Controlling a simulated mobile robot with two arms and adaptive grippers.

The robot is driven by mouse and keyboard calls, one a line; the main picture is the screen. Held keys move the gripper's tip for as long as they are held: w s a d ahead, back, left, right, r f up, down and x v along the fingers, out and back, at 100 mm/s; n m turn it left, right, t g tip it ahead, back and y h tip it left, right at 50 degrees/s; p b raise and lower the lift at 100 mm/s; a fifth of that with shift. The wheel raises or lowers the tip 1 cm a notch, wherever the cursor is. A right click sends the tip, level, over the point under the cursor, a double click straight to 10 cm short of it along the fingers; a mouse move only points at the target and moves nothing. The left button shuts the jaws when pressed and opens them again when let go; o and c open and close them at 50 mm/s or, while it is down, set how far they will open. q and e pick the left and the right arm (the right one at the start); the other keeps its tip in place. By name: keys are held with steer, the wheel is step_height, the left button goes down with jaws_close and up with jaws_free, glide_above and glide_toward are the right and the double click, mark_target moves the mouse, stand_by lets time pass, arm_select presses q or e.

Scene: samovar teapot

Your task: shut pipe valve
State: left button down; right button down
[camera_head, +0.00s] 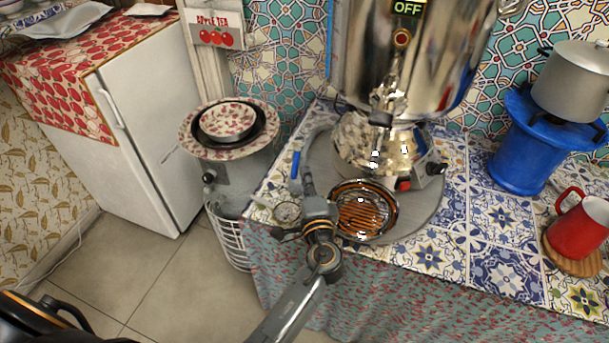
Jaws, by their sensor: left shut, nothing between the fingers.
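A small blue lever (296,165), which looks like the pipe valve's handle, stands near the left edge of the tiled counter. A thin blue pipe (330,42) runs up the wall behind it. My left gripper (308,184) reaches up from the bottom of the view. Its fingers are together and empty, just in front of and slightly right of the lever. I cannot tell whether they touch it. The valve's body is hard to make out. My right gripper is not in view.
A large shiny samovar (425,50) marked OFF stands on a round tray (427,218), close right of my gripper. A blue stove (525,150) with a pot (572,82) and a red mug (578,228) are farther right.

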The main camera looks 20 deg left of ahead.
arm_select(q)
steer(key=shift+a, duration=0.1)
steer(key=shift+s+a+m+t+h, duration=0.15)
steer(key=shift+m+t+h, duration=0.15)
steer(key=shift+h, duration=0.1)
